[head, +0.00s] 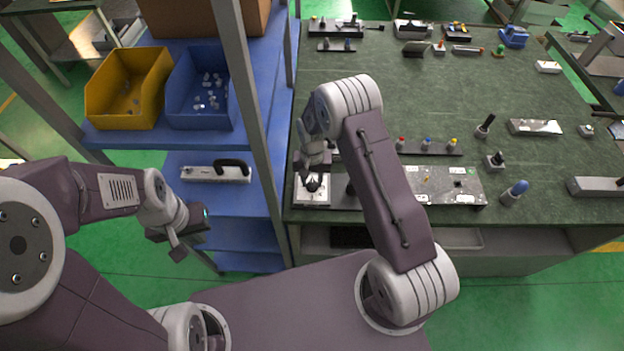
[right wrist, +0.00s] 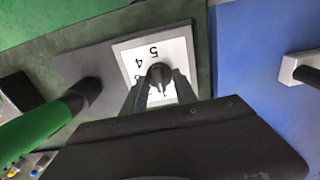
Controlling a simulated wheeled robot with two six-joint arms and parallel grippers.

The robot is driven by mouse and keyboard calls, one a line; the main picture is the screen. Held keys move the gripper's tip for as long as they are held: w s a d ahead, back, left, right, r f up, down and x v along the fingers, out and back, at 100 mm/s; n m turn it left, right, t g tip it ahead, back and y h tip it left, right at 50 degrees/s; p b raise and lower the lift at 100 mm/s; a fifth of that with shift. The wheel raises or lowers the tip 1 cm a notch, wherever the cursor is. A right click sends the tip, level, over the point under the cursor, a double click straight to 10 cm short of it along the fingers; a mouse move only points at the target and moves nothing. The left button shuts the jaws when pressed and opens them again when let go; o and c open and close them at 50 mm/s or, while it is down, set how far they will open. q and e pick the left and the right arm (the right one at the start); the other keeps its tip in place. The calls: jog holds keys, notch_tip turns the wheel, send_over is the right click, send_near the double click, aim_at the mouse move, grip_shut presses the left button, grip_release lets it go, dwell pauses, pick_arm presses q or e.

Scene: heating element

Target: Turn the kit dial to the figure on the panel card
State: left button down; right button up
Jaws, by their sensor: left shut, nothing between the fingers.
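The kit dial is a black knob (right wrist: 159,75) on a white plate (right wrist: 128,48) with printed figures; 5 and 4 are readable, others are partly covered. The plate also shows in the head view (head: 300,197), at the bench's near left corner. My right gripper (right wrist: 160,88) is over the dial, with one finger on each side of the knob; whether they press on it I cannot tell. It shows in the head view (head: 313,180) too. My left gripper (head: 180,245) is shut and empty, low before the blue shelf. I cannot make out a panel card figure.
A light grey panel (head: 470,187) with white labels lies right of my right arm. A rack with coloured knobs (head: 427,150) stands behind it. A blue shelf (head: 262,190) with yellow (head: 127,90) and blue (head: 180,105) bins and an upright post adjoins the bench's left side.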

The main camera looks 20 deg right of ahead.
grip_shut()
jog(key=m+b, duration=0.1)
jog(key=m, duration=0.3)
jog(key=shift+m, duration=0.3)
jog(key=shift+m+b, duration=0.3)
jog(key=shift+m, duration=1.8)
jog(key=shift+r, duration=0.1)
jog(key=shift+w, duration=0.1)
jog(key=shift+c, duration=0.2)
grip_release()
jog(key=shift+o, duration=0.8)
